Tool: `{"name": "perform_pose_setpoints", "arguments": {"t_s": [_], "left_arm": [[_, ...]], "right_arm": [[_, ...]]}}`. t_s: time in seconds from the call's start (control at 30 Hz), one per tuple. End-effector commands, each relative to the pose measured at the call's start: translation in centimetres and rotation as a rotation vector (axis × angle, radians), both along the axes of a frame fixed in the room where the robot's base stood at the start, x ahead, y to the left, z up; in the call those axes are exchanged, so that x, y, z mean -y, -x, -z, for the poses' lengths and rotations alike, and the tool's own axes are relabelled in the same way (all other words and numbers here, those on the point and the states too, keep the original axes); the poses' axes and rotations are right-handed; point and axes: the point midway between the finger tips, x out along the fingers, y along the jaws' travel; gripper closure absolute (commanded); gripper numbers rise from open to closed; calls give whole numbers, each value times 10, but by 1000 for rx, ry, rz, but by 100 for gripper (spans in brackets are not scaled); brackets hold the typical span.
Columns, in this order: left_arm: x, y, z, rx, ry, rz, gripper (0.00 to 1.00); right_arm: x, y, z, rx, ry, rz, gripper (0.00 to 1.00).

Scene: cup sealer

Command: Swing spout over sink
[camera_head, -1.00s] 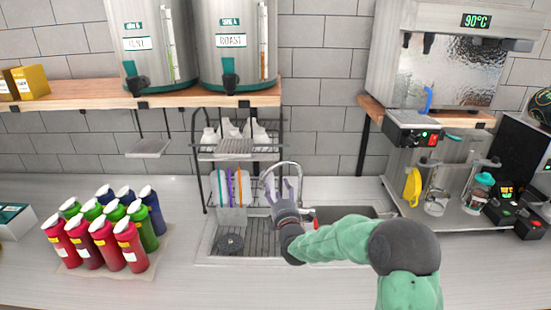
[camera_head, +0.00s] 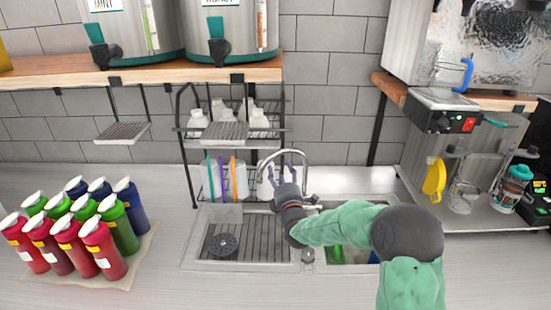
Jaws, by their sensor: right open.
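The curved metal spout (camera_head: 290,152) rises behind the sink, and its arc reaches to the left. The sink (camera_head: 343,254) has a basin on the right, partly hidden by my right arm, with something green in it. A ribbed drainboard (camera_head: 262,246) with a dark round piece (camera_head: 222,245) lies to its left. My right gripper (camera_head: 283,177) is open, fingers pointing up, at the spout in the picture. I cannot tell whether it touches the spout. My left gripper is out of view.
A wire rack (camera_head: 232,138) with white bottles stands behind the drainboard. Several red, green and blue bottles (camera_head: 88,235) stand on a mat at the left. A machine with a yellow-handled item (camera_head: 433,180) stands at the right. A wooden shelf (camera_head: 150,72) hangs above.

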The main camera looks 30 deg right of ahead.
Motion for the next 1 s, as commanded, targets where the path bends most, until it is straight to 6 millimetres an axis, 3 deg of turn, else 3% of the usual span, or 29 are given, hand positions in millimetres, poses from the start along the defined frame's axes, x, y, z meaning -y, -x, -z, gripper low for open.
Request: {"name": "perform_pose_setpoints", "arguments": {"t_s": [0.07, 0.27, 0.7, 1.0], "left_arm": [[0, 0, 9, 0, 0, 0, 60], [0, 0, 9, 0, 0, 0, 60], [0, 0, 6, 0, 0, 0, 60], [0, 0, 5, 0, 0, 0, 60]], "right_arm": [[0, 0, 9, 0, 0, 0, 42], [3, -7, 8, 1, 0, 0, 42], [25, -71, -3, 2, 0, -1, 42], [34, -97, -7, 1, 0, -1, 42]]}}
